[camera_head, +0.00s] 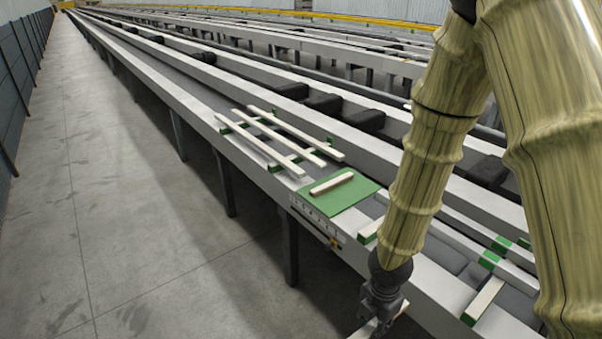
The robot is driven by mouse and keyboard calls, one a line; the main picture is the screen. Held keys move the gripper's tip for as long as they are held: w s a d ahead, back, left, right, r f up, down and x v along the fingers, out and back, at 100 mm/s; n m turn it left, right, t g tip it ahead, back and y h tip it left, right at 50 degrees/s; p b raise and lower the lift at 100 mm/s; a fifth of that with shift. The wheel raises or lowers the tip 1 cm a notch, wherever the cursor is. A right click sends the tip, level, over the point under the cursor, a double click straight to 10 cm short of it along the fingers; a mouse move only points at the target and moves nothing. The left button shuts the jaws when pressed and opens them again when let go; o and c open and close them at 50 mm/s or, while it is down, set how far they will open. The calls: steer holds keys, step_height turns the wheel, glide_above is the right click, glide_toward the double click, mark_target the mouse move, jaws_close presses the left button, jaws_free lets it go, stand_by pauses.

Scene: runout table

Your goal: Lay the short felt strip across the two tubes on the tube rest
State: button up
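My gripper (383,309) is dark and hangs low at the bottom of the view, by the table's near edge. A short pale strip (361,331) shows on both sides of the fingers, its left end past the table edge; the gripper appears shut on it. It may be the short felt strip; the frame cuts off part of it. Another short pale strip (331,183) lies on a green mat (351,201). Green blocks (489,260) stand on the table at the right, by grey lengths that may be the tubes. The arm partly hides this area.
Several long pale bars (262,143) lie on green supports beyond the mat. A pale piece with a green end (485,298) lies at the lower right. Dark blocks (324,103) line the neighbouring beam. The concrete floor (130,220) at the left is clear.

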steer(key=shift+w+m, duration=0.2)
steer(key=shift+m, duration=0.1)
steer(key=w+f+m, duration=0.2)
steer(key=w+m, duration=0.2)
steer(key=m, duration=0.8)
steer(key=w+f+m, duration=0.2)
steer(key=w+m, duration=0.3)
steer(key=m, duration=0.7)
steer(key=shift+w+d+m, duration=0.15)
steer(key=shift+d+m, duration=0.05)
steer(key=shift+m, duration=0.1)
steer(key=shift+f, duration=0.1)
